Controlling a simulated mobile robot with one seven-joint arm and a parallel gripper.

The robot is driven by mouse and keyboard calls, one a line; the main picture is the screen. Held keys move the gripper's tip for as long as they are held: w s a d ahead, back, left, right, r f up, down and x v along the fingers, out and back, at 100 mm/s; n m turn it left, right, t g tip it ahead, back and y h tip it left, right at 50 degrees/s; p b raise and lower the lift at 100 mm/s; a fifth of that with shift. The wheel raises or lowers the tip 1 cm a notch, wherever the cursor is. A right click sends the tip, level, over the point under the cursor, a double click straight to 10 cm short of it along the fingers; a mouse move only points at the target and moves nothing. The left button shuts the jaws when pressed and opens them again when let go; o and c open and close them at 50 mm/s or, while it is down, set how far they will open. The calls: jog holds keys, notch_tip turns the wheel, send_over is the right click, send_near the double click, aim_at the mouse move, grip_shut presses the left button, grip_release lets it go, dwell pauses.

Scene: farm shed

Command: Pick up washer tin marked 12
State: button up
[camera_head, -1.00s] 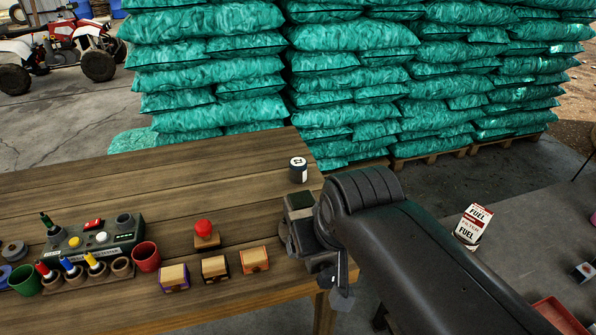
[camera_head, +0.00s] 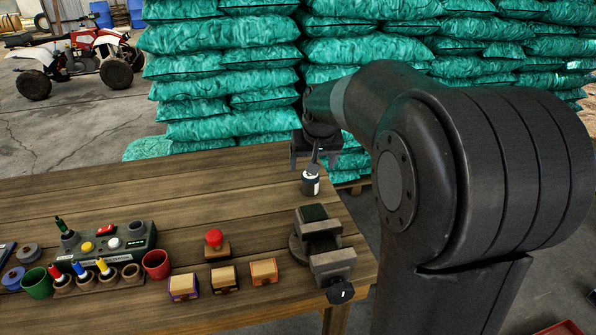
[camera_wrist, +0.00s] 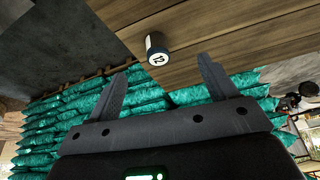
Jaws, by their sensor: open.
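The washer tin (camera_head: 311,184) is a small dark cylinder with a white label. It stands upright near the far right corner of the wooden table (camera_head: 190,205). The wrist view shows the tin (camera_wrist: 157,47) with a "12" on its white face, ahead of and roughly between my fingertips. My gripper (camera_head: 315,158) is just beyond and above the tin in the head view, partly overlapping its top in the picture. In the wrist view my gripper (camera_wrist: 163,75) is open, with nothing between its fingers and a gap to the tin.
A bench vise (camera_head: 325,248) sits at the table's right edge, nearer than the tin. A red push button (camera_head: 214,240), several small wooden boxes (camera_head: 224,280) and a control box (camera_head: 110,242) are to the left. Stacked teal sacks (camera_head: 225,75) stand behind. Table left of the tin is clear.

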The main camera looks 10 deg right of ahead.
send_over(310, 180)
notch_tip(310, 180, down, 7)
jog(key=x, duration=0.7)
jog(key=s+x, duration=0.1)
jog(key=x, duration=0.3)
jog(key=shift+d+f, duration=0.15)
jog(key=shift+d, duration=0.15)
jog(key=shift+c, duration=0.4)
jog(key=c, duration=1)
